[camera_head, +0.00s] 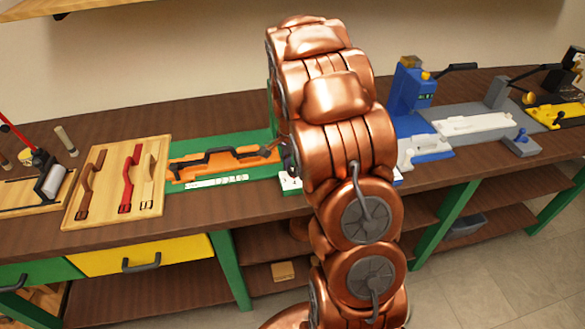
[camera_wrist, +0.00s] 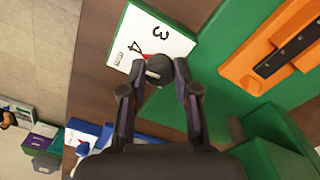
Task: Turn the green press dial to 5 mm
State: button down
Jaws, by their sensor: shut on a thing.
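The green press (camera_head: 245,143) stands on the bench behind my copper arm. Its white dial plate (camera_wrist: 155,30) shows in the wrist view with the numbers 3 and 4, and a small red mark is close to the 4. In the head view only the edge of the plate (camera_head: 289,184) shows beside my arm. My gripper (camera_wrist: 168,72) is shut on the dark round dial knob (camera_wrist: 158,66) at the edge of the plate. The other numbers are hidden or out of view, so I cannot tell the exact setting.
An orange fixture (camera_head: 205,166) with a dark strap lies on the press's green base. A wooden board (camera_head: 75,212) with straps is to the left. A blue press (camera_head: 410,90) and a yellow station (camera_head: 560,112) stand to the right.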

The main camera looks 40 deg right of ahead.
aim_at(291, 168)
jog(key=n+b, duration=0.1)
jog(key=b, duration=0.1)
jog(key=n+b, duration=0.1)
jog(key=n, duration=0.1)
jog(key=n+b, duration=0.2)
jog(key=shift+f+b, duration=0.25)
jog(key=shift+b, duration=0.1)
jog(key=n+b, duration=0.1)
jog(key=n, duration=0.1)
jog(key=n+b, duration=0.1)
jog(key=n, duration=0.1)
jog(key=n+b, duration=0.1)
jog(key=shift+r+n+b, duration=0.25)
jog(key=shift+n+b, duration=0.1)
jog(key=shift+n, duration=0.05)
jog(key=c, duration=0.8)
grip_release()
jog(key=shift+c, duration=0.2)
notch_tip(291, 168, up, 12)
jog(key=shift+a, duration=0.2)
jog(key=shift+a, duration=0.1)
